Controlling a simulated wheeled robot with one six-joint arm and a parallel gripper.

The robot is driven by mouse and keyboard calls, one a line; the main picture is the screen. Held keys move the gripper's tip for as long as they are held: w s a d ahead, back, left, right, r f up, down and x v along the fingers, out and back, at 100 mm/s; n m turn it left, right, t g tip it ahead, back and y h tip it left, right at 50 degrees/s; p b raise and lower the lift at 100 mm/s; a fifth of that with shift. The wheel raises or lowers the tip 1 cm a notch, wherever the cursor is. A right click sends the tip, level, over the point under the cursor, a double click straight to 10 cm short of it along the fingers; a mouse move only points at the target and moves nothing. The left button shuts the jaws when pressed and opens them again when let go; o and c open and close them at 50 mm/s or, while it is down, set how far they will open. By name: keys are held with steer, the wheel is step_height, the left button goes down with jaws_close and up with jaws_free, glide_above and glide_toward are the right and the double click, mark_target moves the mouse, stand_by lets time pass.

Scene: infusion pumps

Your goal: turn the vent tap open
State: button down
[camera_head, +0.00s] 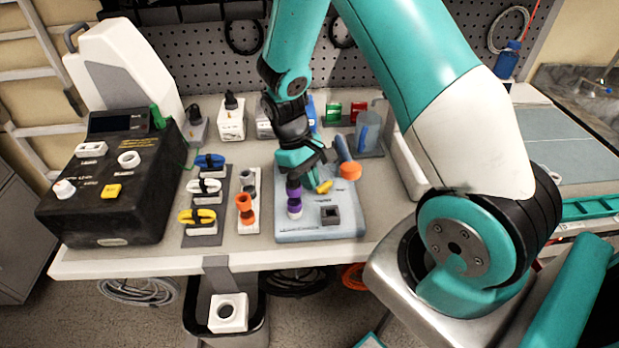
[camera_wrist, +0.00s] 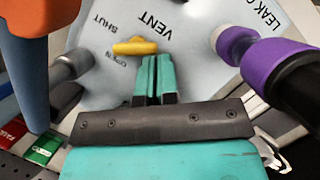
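The yellow vent tap (camera_wrist: 135,47) is on a pale blue-grey panel (camera_wrist: 195,75), beside the printed words VENT, SHUT and OPEN. Its handle lies roughly crosswise in the wrist view, with its left end near OPEN. My gripper (camera_wrist: 153,66) has its two teal fingers together, with nothing visible between them. The fingertips are close to the right part of the tap; I cannot tell whether they touch it. In the head view the yellow tap (camera_head: 325,187) shows just below my gripper (camera_head: 308,170), whose fingertips are partly hidden there.
A purple-and-black fitting (camera_wrist: 250,55) stands close right of my fingers in the wrist view. An orange-topped blue post (camera_wrist: 24,60) rises at left, beside a grey cylinder (camera_wrist: 72,68). A black pump box (camera_head: 110,185) and coloured clips (camera_head: 205,188) stand left of the panel.

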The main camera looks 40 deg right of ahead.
steer(key=shift+s+d, duration=0.2)
steer(key=shift+d, duration=0.6)
steer(key=shift+w+r+p, duration=0.15)
steer(key=shift+r+p, duration=0.05)
steer(key=shift+p, duration=0.2)
steer(key=d+p+v, duration=0.1)
steer(key=p+v, duration=0.7)
steer(key=v, duration=0.2)
steer(key=s+a+r+n+t+y+b, duration=0.2)
steer(key=s+a+r+t+b, duration=0.1)
steer(key=a+r, duration=0.7)
steer(key=s+a+r+n+y+b, duration=0.1)
steer(key=s+a+r, duration=0.2)
steer(key=s+a, duration=0.2)
steer(key=s+a+r+n+t+y+b, duration=0.1)
steer(key=s+a+r, duration=0.3)
steer(key=s, duration=0.6)
steer(key=shift+a+r+n+y+b, duration=0.2)
steer(key=shift+a+n+y+b, duration=0.15)
steer(key=shift+a+n+y, duration=0.2)
